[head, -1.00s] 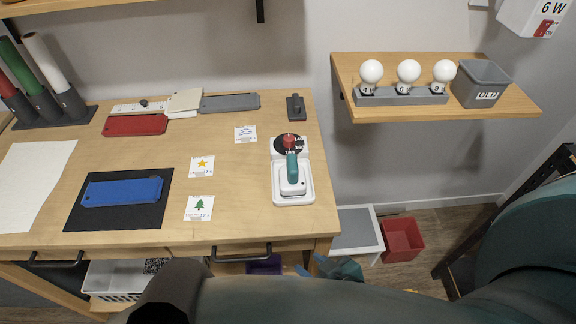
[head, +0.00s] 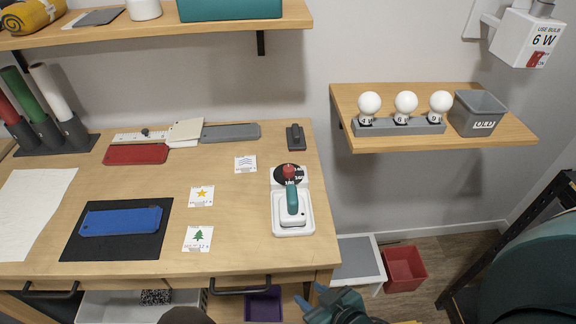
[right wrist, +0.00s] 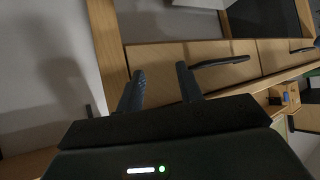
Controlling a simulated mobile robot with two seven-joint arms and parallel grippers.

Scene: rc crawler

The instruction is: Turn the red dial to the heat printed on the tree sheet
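The red dial (head: 289,171) sits on a black round scale at the back of a white base. A teal-handled iron (head: 292,205) stands in that base, at the right end of the wooden desk. The tree sheet (head: 198,238), a small white card with a green tree, lies near the desk's front edge; its print is too small to read surely. My right gripper (head: 312,294) is low at the front right of the desk, apart from the dial. In the right wrist view its two fingers (right wrist: 161,88) are spread with nothing between them. My left gripper is out of view.
A star card (head: 201,196) and a wave card (head: 245,164) lie nearby. A blue piece (head: 121,221) lies on a black mat (head: 80,248). A wall shelf (head: 345,137) with bulbs hangs at the right. The desk's front edge and drawer handle (head: 240,288) lie by my right gripper.

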